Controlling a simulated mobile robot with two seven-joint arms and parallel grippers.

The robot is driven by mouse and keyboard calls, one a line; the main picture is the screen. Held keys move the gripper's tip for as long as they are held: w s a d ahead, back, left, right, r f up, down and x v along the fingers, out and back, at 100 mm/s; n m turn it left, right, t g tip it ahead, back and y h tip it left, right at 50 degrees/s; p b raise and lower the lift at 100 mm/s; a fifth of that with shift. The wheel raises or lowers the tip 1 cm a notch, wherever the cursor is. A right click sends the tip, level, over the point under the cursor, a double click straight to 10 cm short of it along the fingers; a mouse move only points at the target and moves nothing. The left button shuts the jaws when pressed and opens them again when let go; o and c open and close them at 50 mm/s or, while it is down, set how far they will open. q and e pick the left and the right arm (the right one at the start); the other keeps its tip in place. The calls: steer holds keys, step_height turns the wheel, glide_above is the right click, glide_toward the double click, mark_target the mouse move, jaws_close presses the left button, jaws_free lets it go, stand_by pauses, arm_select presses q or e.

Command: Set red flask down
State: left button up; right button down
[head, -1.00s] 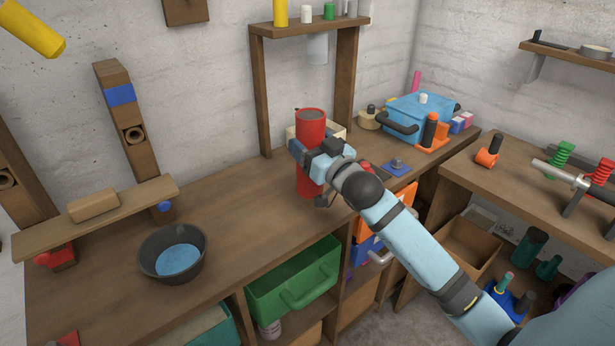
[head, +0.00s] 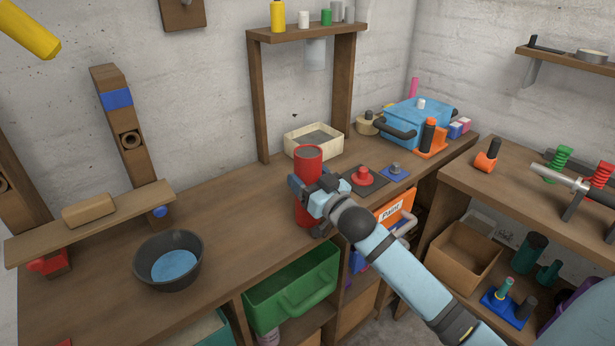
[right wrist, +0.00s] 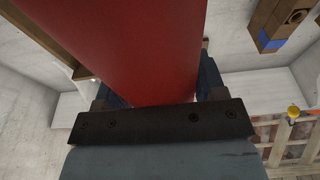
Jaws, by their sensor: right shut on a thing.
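The red flask (head: 308,163) is an upright red cylinder with a dark top, at the front part of the wooden workbench (head: 235,227) in the head view. My right gripper (head: 308,197) is shut around its middle, and the fingers hide part of it. The flask's lower end is at or just above the bench top; I cannot tell whether it touches. In the right wrist view the flask (right wrist: 130,45) fills the upper middle between the fingers. My left gripper does not show.
A beige tray (head: 331,151) stands behind the flask. A red knob on a dark plate (head: 363,177) and a blue plate (head: 396,173) lie to the right. A black bowl (head: 185,244) stands at the left. The bench between bowl and flask is clear.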

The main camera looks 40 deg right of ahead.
steer(key=shift+c, duration=0.9)
jaws_free()
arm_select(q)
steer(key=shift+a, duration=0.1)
arm_select(e)
steer(key=a+v, duration=0.1)
steer(key=v, duration=1)
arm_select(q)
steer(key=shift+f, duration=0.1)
arm_select(e)
steer(key=s+a+f+g, duration=0.3)
steer(key=s+a+f, duration=0.2)
steer(key=f, duration=0.3)
steer(key=s+a+f+n+g+y, duration=0.1)
steer(key=s+a+f+g, duration=0.2)
steer(key=s+a+f, duration=0.2)
steer(key=s+a+f+g+y, duration=0.1)
steer(key=s+a+f+g, duration=0.2)
steer(key=f, duration=1)
steer(key=s+a, duration=0.2)
steer(key=a, duration=0.3)
steer(key=shift+s+n+g, duration=0.2)
steer(key=shift+n+g, duration=0.1)
steer(key=shift+n, duration=0.1)
steer(key=shift+r, duration=0.1)
